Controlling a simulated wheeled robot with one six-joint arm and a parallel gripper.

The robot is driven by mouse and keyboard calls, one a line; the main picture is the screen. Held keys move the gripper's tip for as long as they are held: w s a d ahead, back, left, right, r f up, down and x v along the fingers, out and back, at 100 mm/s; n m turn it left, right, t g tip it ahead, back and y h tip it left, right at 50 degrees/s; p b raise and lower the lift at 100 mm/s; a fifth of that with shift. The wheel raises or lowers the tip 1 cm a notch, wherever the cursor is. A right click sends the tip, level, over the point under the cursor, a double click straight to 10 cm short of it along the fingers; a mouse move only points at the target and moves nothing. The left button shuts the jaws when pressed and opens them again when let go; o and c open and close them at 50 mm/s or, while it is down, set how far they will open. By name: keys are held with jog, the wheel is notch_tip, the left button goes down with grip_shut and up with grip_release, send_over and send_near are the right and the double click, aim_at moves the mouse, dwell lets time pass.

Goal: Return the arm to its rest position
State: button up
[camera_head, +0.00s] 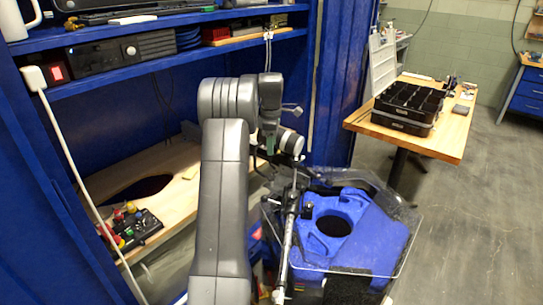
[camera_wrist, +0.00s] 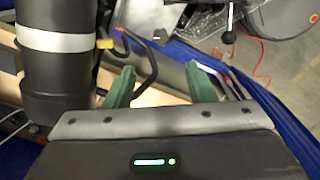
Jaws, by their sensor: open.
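My grey arm rises through the middle of the head view and bends over at the top. My gripper (camera_wrist: 162,88) shows in the wrist view as two green fingers spread apart, with nothing between them. In the head view the gripper end is mostly hidden behind my arm's wrist. Behind the fingers in the wrist view are a black curved hook or cable and a blue edge. A black cylinder with a silver band (camera_wrist: 53,40) stands close on the left of that view.
A blue tank part (camera_head: 365,230) with a round hole sits under a clear cover at lower right. A wooden bench (camera_head: 165,165) carries a control box (camera_head: 130,230) with buttons. Blue shelves (camera_head: 180,60) stand behind. A wooden table (camera_head: 455,130) holds a black divided tray (camera_head: 405,118). Floor at right is clear.

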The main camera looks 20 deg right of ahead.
aim_at(271, 177)
jog(key=shift+r, duration=0.5)
notch_tip(271, 177, down, 14)
jog(key=shift+r+p, duration=0.1)
jog(key=shift+p, duration=0.2)
dwell(0.5)
